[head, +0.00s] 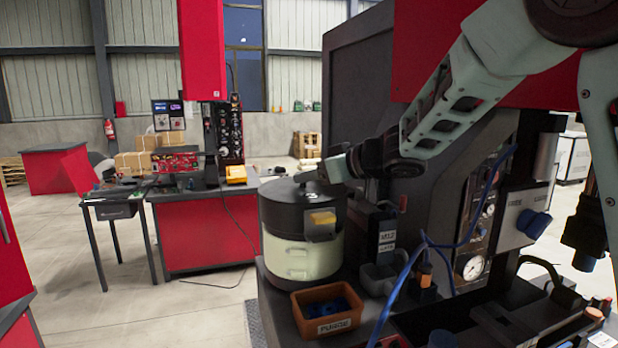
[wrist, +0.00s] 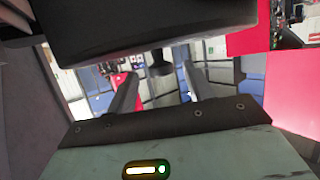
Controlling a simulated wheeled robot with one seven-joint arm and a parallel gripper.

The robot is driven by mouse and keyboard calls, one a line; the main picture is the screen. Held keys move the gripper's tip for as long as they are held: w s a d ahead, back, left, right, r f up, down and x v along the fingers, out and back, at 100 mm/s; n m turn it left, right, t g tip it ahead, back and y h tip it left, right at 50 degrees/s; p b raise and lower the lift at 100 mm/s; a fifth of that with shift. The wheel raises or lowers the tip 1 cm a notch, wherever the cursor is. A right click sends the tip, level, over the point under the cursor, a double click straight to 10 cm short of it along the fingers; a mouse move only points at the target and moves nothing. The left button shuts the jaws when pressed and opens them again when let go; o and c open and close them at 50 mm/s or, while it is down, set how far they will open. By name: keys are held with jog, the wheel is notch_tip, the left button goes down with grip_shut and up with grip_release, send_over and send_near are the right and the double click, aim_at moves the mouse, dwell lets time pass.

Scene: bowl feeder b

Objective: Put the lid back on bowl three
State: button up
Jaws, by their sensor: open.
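The bowl (head: 290,258) is a wide cream drum with a dark upper band, standing on the dark bench in the head view. A dark round lid (head: 283,190) with a small knob lies on top of it, looking level; whether it is fully seated I cannot tell. My gripper (head: 333,168) is just above the lid's right part, reaching in from the right. In the wrist view the dark lid (wrist: 150,28) fills the top, and its knob (wrist: 160,62) shows between the two spread fingers of my gripper (wrist: 160,82). The fingers appear apart from the knob.
A brown bin labelled PURGE (head: 327,313) stands in front of the bowl. A yellow-fronted box (head: 321,224) is on the bowl's side. A grey mug (head: 378,279), blue hoses (head: 401,287) and a gauge panel (head: 473,267) crowd the right. Open floor lies left.

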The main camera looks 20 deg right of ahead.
jog(key=v, duration=1)
jog(key=shift+s, duration=0.2)
